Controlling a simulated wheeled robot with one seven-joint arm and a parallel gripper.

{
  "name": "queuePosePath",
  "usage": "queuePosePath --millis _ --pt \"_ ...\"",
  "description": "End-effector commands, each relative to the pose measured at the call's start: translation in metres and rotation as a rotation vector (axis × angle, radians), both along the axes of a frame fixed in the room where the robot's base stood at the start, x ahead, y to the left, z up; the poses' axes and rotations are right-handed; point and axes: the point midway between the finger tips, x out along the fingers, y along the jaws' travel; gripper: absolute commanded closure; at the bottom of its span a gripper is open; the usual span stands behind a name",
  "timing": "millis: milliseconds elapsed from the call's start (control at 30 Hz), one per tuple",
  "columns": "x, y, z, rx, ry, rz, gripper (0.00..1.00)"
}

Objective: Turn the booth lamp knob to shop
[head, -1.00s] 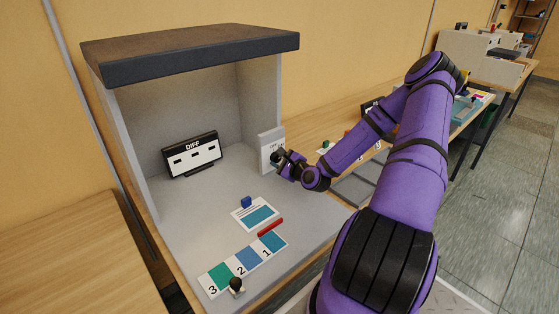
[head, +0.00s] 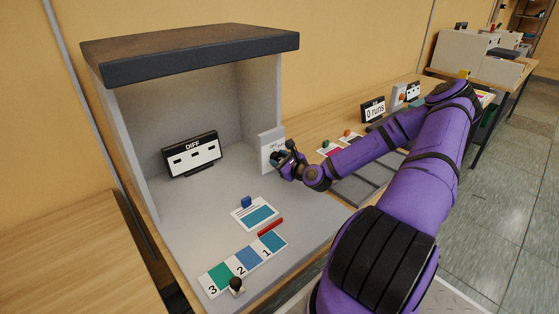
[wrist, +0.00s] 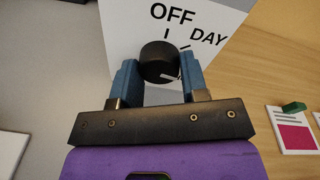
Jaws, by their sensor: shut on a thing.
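The lamp panel (wrist: 202,18) is a white plate; OFF and DAY labels with tick marks show on it in the wrist view. No shop label is visible. The round black knob (wrist: 157,58) sits between the two blue fingers of my gripper (wrist: 159,68), which is shut on it. A short white mark shows on the knob's lower right, away from the OFF and DAY ticks as pictured. In the head view, my gripper (head: 280,160) is at the panel (head: 268,146) on the booth's right side and hides the knob.
The grey booth (head: 166,221) holds a DIFF display (head: 192,155), a blue block (head: 246,202), a red bar (head: 270,227) and a numbered colour strip (head: 243,262). Right of it, my arm passes above the bench with trays (head: 362,190) and a "0 runs" display (head: 374,111).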

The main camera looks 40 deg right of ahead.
Motion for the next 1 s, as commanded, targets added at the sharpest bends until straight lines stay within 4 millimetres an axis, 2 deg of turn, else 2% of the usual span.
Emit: queuePosePath --millis 167,200,267,300,667,767,1000 --pt "-0.001 0.000 -0.001 0.001 0.002 0.000 0.83" --pt "0.000 0.000 -0.001 0.001 0.002 0.000 0.50" --pt "0.000 0.000 -0.001 0.001 0.002 0.000 0.36" --pt "0.000 0.000 -0.001 0.001 0.002 0.000 0.34" --pt "-0.007 0.000 0.000 0.001 0.002 -0.001 0.34" --pt "-0.019 -0.001 0.002 0.002 0.002 -0.003 0.34" --pt "-0.064 -0.002 0.006 0.002 0.002 -0.003 0.34"
